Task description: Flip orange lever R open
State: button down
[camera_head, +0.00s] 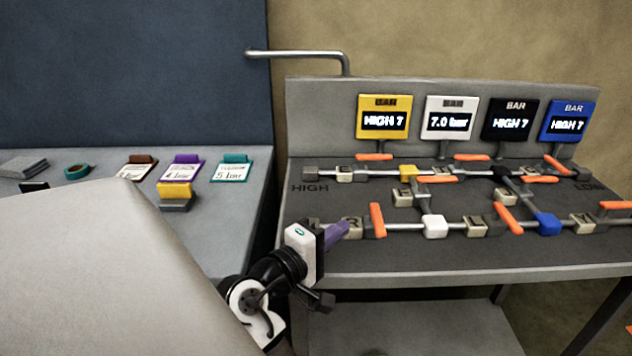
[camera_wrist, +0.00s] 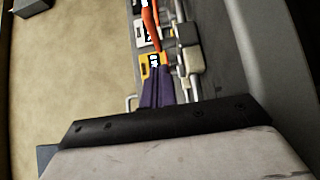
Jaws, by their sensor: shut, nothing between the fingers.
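Orange lever R (camera_head: 377,220) is at the left end of the front pipe row, just right of the block marked R (camera_head: 352,221). It lies crosswise to the pipe in the picture; I cannot tell whether it is upright or flat. My gripper (camera_head: 342,232) is shut and empty, its purple fingers just left of the R block and lever. I cannot tell whether they touch the block. In the wrist view, the purple fingertips (camera_wrist: 158,80) are together near pipe fittings (camera_wrist: 184,60); an orange lever (camera_wrist: 150,25) shows above them, and I cannot tell which one it is.
Several other orange levers (camera_head: 508,219) sit along the pipes on the grey panel (camera_head: 350,258). Yellow, white, black and blue displays (camera_head: 384,118) stand behind. A side table (camera_head: 95,172) with labelled cards is at left. The panel's front strip is clear.

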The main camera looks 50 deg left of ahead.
aim_at(377, 224)
jog(key=shift+w+d, duration=1.35)
jog(key=shift+w, duration=0.25)
